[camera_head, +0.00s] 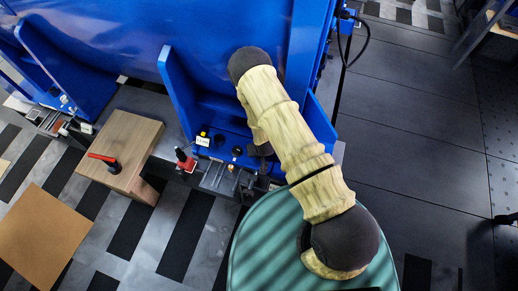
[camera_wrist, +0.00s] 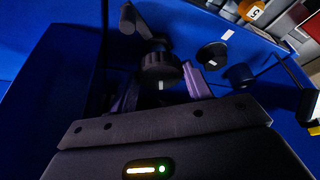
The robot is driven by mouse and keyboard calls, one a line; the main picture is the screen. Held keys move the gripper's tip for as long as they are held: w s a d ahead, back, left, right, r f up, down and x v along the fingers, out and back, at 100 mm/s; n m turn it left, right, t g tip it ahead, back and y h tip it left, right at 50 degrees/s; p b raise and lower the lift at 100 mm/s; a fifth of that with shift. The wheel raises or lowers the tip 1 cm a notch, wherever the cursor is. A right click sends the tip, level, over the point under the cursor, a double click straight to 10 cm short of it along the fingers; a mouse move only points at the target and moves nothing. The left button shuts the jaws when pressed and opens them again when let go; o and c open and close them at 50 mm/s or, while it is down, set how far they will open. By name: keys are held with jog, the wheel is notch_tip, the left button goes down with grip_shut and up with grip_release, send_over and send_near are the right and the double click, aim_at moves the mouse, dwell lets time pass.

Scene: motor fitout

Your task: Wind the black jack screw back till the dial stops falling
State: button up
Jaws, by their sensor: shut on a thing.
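A black ribbed knob with a cranked arm, which looks like the black jack screw (camera_wrist: 160,66), stands in the middle of the wrist view. My gripper (camera_wrist: 160,88) is shut on it, one finger on each side; the exact contact is partly hidden by the gripper body. In the head view my gripper (camera_head: 262,152) is at the foot of the blue machine, mostly covered by my arm, and the screw is hidden there. I cannot make out a dial face or needle in either view.
Two black round knobs (camera_wrist: 211,55) (camera_wrist: 239,75) are close to the right of my gripper. A blue upright plate (camera_head: 180,95) stands to its left. A red block with a black top (camera_head: 186,161) and a wooden block with a red-handled lever (camera_head: 135,140) are further left.

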jog(key=shift+w+r+n, duration=0.1)
jog(key=shift+n, duration=0.2)
jog(key=o, duration=1)
jog(key=p+v, duration=0.2)
jog(key=v, duration=1.5)
jog(key=shift+s+d+r, duration=0.1)
jog(key=shift+s+d, duration=0.1)
